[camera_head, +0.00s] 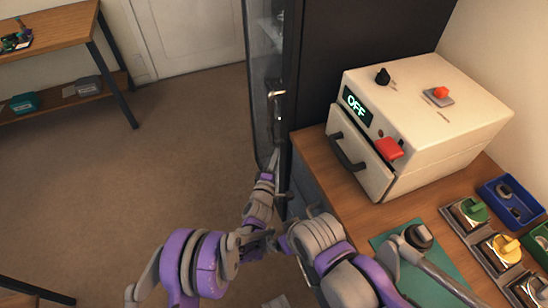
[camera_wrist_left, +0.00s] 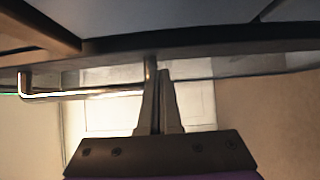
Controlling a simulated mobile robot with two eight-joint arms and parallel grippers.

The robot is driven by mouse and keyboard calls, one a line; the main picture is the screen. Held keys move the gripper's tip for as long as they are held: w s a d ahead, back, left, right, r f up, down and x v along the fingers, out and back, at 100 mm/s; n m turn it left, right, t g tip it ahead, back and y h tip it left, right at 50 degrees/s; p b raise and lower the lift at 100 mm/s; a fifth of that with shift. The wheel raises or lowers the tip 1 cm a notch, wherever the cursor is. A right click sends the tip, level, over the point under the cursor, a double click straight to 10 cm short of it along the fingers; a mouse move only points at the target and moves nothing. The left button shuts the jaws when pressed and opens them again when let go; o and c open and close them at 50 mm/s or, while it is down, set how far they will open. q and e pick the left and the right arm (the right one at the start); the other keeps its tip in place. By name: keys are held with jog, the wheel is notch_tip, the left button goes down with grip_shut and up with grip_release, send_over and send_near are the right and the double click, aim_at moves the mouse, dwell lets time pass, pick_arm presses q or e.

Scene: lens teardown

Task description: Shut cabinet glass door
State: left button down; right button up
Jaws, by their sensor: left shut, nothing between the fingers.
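The cabinet glass door (camera_head: 262,70) is a tall, dark-framed pane at the top middle of the head view, left of the dark cabinet side (camera_head: 350,40). It seems to stand out from the cabinet; how far is unclear. Its metal handle (camera_head: 276,93) is on the pane, and a metal bar like it shows at left in the left wrist view (camera_wrist_left: 85,94). My left gripper (camera_head: 276,160) is by the door's lower edge, below the handle. Its fingers (camera_wrist_left: 160,75) are together and empty, close to the dark frame; contact is unclear.
A cream box marked OFF (camera_head: 430,125) stands on the wooden bench (camera_head: 315,150) right of the door. Trays of parts (camera_head: 490,235) and a green mat (camera_head: 385,240) lie nearby. The brown floor (camera_head: 170,150) to the left is open, up to a shelf table (camera_head: 60,30).

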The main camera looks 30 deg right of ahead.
dwell(0.4)
pick_arm(q)
jog(key=v, duration=1.1)
jog(key=shift+w, duration=0.15)
